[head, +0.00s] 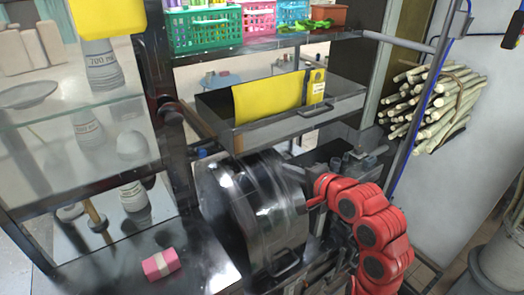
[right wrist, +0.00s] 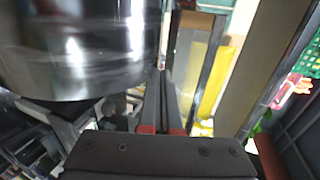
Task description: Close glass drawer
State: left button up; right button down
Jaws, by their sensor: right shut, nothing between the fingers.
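The grey drawer (head: 345,103) is below the basket shelf in the head view and stands pulled out, its inside partly visible. A bar handle (head: 316,111) is on its front. A yellow folder-like item (head: 270,98) stands up inside it. I cannot tell any glass in the drawer. My right gripper (head: 310,203), on a red arm, is below the drawer and apart from it, beside the shiny metal drum (head: 255,205). Its fingers (right wrist: 163,100) are shut and empty in the right wrist view. My left gripper is not in view.
Baskets (head: 207,28) line the shelf above the drawer. A glass-fronted cabinet (head: 75,125) stands at left, with a pink block (head: 160,263) on the dark surface below. Cane stalks (head: 432,103) hang at right. The drum and machine parts crowd the space around my gripper.

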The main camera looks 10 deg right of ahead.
jog(key=p, duration=0.5)
send_near(251, 143)
jog(key=w+f, duration=0.5)
jog(key=w, duration=0.1)
jog(key=shift+f, duration=0.4)
jog(key=shift+w, duration=0.15)
jog(key=w+b, duration=0.1)
jog(key=w, duration=0.1)
jog(key=w+a+b, duration=0.1)
jog(key=w, duration=0.1)
jog(key=w+a+b, duration=0.1)
jog(key=w, duration=0.1)
jog(key=shift+w+a+f, duration=0.2)
jog(key=shift+w, duration=0.2)
jog(key=shift+w+a+r, duration=0.1)
jog(key=shift+w, duration=0.15)
jog(key=shift+s+r, duration=0.1)
jog(key=shift+r, duration=0.05)
jog(key=shift+f, duration=0.2)
